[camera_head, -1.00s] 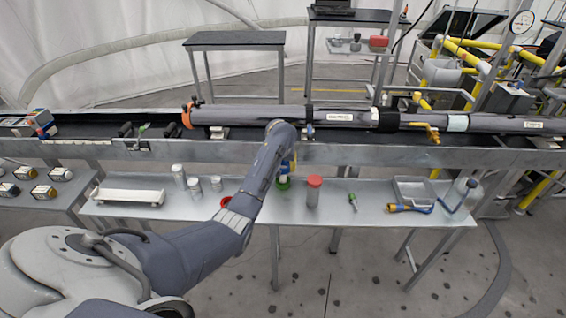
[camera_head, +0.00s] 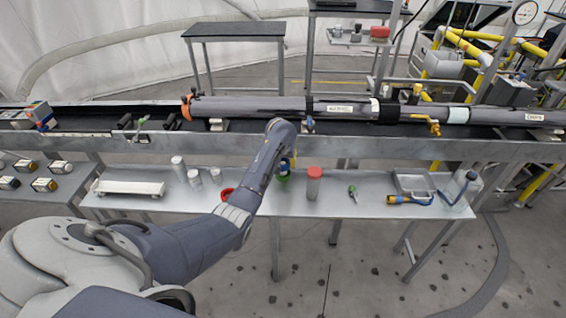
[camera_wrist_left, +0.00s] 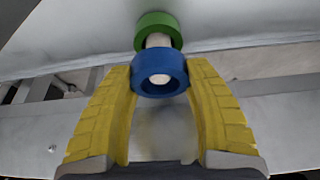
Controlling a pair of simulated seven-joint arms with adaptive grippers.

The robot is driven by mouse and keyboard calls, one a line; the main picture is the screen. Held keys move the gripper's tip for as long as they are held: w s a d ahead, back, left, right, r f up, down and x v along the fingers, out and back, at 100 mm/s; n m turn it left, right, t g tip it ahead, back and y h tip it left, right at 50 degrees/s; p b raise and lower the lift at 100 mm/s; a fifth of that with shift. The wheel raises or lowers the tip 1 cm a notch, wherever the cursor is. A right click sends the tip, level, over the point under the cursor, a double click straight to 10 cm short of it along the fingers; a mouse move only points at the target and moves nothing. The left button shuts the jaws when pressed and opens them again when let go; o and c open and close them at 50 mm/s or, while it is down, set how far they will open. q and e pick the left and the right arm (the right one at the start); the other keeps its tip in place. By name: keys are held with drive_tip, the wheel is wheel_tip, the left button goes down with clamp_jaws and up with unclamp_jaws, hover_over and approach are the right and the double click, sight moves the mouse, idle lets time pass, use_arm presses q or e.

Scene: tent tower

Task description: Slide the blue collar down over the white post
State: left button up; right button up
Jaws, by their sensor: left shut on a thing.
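The blue collar (camera_wrist_left: 160,61) is a short thick ring between the tips of my left gripper's yellow fingers (camera_wrist_left: 160,75). The gripper is shut on it. The white post (camera_wrist_left: 158,40) shows between the blue collar and a green collar (camera_wrist_left: 157,20), and its pale end shows in the blue collar's hole. The blue collar appears lined up around the post, with a gap to the green collar. In the head view my left gripper (camera_head: 290,158) points down over the lower shelf, and the green collar (camera_head: 284,177) shows below it. My right gripper is not in view.
On the grey shelf (camera_head: 335,205) a red-capped cylinder (camera_head: 314,185) stands close to the right. A red dish (camera_head: 226,194) and several white cylinders (camera_head: 178,168) are to the left. A conveyor with a long grey pipe (camera_head: 260,106) runs behind and above.

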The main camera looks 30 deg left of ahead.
use_arm(q)
drive_tip(key=shift+f, duration=1.65)
drive_tip(key=o, duration=1.3)
drive_tip(key=v, duration=1.2)
